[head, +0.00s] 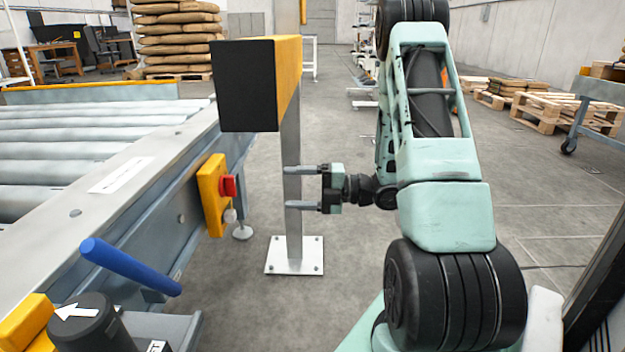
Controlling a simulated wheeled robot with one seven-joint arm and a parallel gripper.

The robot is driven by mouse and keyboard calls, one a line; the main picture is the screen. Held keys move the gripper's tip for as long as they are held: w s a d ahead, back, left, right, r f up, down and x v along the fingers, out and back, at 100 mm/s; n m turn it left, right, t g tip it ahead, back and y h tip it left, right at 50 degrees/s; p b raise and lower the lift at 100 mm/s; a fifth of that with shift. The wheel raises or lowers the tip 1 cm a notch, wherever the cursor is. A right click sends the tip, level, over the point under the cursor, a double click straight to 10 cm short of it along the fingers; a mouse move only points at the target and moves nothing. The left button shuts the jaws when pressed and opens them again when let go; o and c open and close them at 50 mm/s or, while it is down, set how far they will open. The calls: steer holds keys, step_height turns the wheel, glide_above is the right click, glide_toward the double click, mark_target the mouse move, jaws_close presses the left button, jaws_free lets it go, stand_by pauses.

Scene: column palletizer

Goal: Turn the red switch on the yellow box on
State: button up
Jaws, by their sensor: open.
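The yellow box (211,197) is mounted on the side of the roller conveyor, left of the picture's middle. The red switch (229,187) sticks out from its right face, with a small pale knob (231,215) below it. Which way the switch is set cannot be told. My gripper (287,188) is to the right of the box, pointing left, with its two fingers apart and nothing between them. The fingertips overlap the grey post in the picture and are clear of the switch.
A grey post (292,225) with a black and yellow head (247,86) stands on a floor plate near my gripper. The conveyor (95,140) fills the left. A blue-handled lever (130,266) sits front left. Pallets (560,112) are at the back right.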

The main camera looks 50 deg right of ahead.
steer(key=shift+p+v, duration=0.4)
steer(key=shift+v, duration=1.4)
